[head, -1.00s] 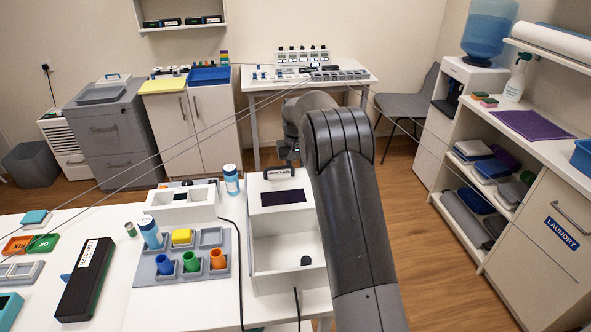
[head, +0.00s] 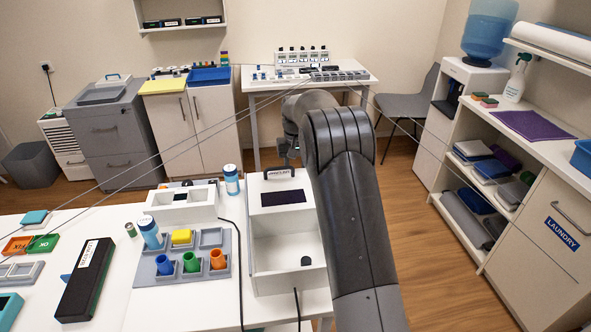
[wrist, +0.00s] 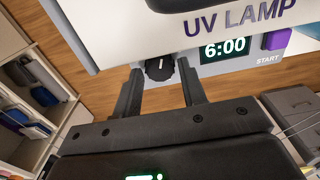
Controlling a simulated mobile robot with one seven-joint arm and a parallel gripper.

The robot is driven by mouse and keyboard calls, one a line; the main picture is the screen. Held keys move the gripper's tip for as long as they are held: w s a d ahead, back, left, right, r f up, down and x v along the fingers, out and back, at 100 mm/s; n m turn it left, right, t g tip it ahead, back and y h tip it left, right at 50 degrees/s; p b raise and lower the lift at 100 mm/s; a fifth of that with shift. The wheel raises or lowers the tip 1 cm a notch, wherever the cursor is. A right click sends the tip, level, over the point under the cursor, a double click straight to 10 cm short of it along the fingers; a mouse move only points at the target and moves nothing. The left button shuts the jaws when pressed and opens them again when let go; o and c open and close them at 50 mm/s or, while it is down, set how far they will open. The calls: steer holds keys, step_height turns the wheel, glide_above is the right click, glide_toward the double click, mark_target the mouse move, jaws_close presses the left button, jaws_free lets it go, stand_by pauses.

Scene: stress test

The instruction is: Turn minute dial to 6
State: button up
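In the wrist view a white and grey device marked UV LAMP has a lit display (wrist: 223,48) reading 6:00. Its black round dial (wrist: 159,68) has a pale mark and sits left of the display. My gripper (wrist: 160,68) has its two dark fingers apart, one on each side of the dial. Narrow gaps seem to show between dial and fingers. A purple START button (wrist: 276,39) is right of the display. In the head view my arm hides most of the gripper; a dark part of it shows above the white box (head: 260,228).
A grey tray (head: 147,270) with coloured cups, a bottle (head: 150,232) and a black box (head: 87,280) stand left on the white table. Dark cables run along the tabletop. A laundry shelf is at the right, with open floor between.

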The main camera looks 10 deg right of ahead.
step_height(320, 180, up, 10)
stand_by(0.4)
steer(key=s+d+r+t, duration=0.1)
steer(key=s+r, duration=0.6)
steer(key=s, duration=0.4)
steer(key=s+r+t, duration=0.2)
steer(key=s+r, duration=0.4)
steer(key=s, duration=0.4)
steer(key=s+f+t, duration=0.1)
steer(key=s+f, duration=0.2)
steer(key=s, duration=0.9)
steer(key=s+f+t, duration=0.1)
steer(key=s+f, duration=0.2)
steer(key=s, duration=0.9)
steer(key=shift+s+d+f+t, duration=0.15)
steer(key=shift+s+d+t, duration=0.05)
steer(key=shift+d+t, duration=0.1)
steer(key=shift+c, duration=0.5)
